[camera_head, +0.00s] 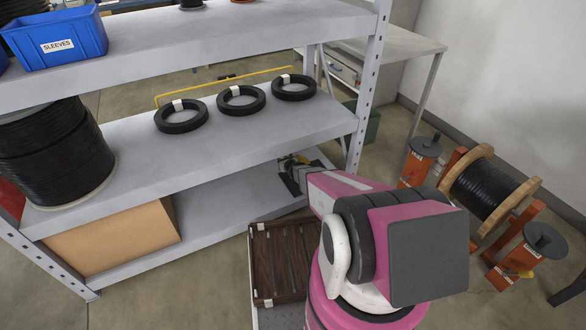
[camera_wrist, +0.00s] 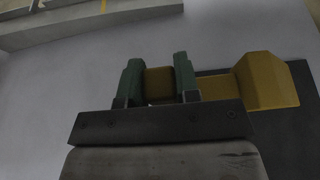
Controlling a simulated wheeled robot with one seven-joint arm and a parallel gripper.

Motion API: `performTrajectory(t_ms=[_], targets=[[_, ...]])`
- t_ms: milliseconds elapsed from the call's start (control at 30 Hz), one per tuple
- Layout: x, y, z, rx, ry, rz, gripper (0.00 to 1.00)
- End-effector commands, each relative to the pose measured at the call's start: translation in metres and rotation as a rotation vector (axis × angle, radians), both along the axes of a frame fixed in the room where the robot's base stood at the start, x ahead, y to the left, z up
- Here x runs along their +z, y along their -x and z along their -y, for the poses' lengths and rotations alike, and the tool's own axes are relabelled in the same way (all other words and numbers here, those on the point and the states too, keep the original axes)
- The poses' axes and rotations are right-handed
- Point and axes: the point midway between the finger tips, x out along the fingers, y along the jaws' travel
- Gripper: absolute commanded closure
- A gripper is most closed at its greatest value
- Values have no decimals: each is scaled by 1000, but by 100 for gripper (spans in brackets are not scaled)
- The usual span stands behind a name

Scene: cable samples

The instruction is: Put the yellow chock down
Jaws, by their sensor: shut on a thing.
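The yellow chock (camera_wrist: 268,82) shows in the wrist view as a dull yellow wedge-like block, with a narrower part running left between the fingers. My gripper (camera_wrist: 159,82) has green fingers and is shut on that narrower part. Under and beside the chock is a dark flat patch (camera_wrist: 304,125) on the pale grey shelf surface. I cannot tell whether the chock touches it. In the head view, my gripper (camera_head: 292,162) reaches over the lower shelf (camera_head: 215,205), and the chock is too small and covered to make out clearly.
The middle shelf (camera_head: 130,140) hangs above the lower one, with black cable coils (camera_head: 181,117) and a large cable reel (camera_head: 55,150). A cardboard box (camera_head: 115,238) fills the lower shelf's left. A shelf post (camera_head: 365,90) stands right of my gripper. A brown slotted tray (camera_head: 280,262) is in front.

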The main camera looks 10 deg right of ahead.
Motion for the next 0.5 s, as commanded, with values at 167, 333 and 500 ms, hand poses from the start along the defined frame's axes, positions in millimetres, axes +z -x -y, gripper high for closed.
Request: performTrajectory(t_ms=[167, 333, 500], targets=[[-23, -20, 30, -1, 2, 1, 100], [-33, -28, 46, 0, 0, 0, 100], [-38, -30, 50, 0, 0, 0, 100]])
